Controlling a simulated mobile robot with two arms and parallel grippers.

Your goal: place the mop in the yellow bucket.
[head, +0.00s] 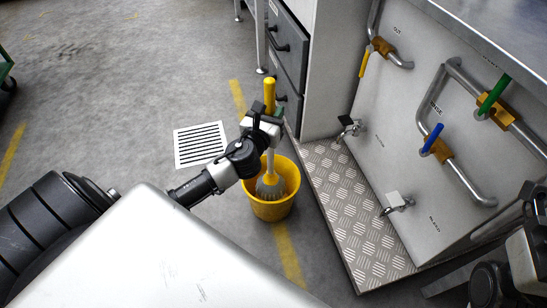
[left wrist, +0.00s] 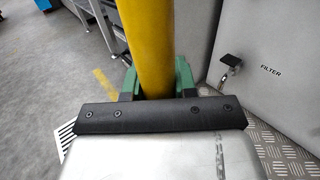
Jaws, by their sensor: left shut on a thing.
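The mop (head: 270,186) stands roughly upright, with a yellow upper handle, a pale lower shaft and a grey head. Its head is inside the opening of the yellow bucket (head: 272,209), below the rim in the head view; I cannot tell whether it touches the bottom. My left gripper (head: 267,118) is shut on the mop's handle above the bucket. In the left wrist view, the yellow handle (left wrist: 146,45) runs up between the green fingers of the left gripper (left wrist: 156,82). Part of my right arm shows at the right edge of the head view, but its fingertips are not clear.
A floor drain grate (head: 201,145) lies left of the bucket. A tread-plate step (head: 350,215) and a panel with pipes and colored valve handles (head: 437,138) stand to the right. Grey drawers (head: 288,45) are behind. The floor at left is mostly clear.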

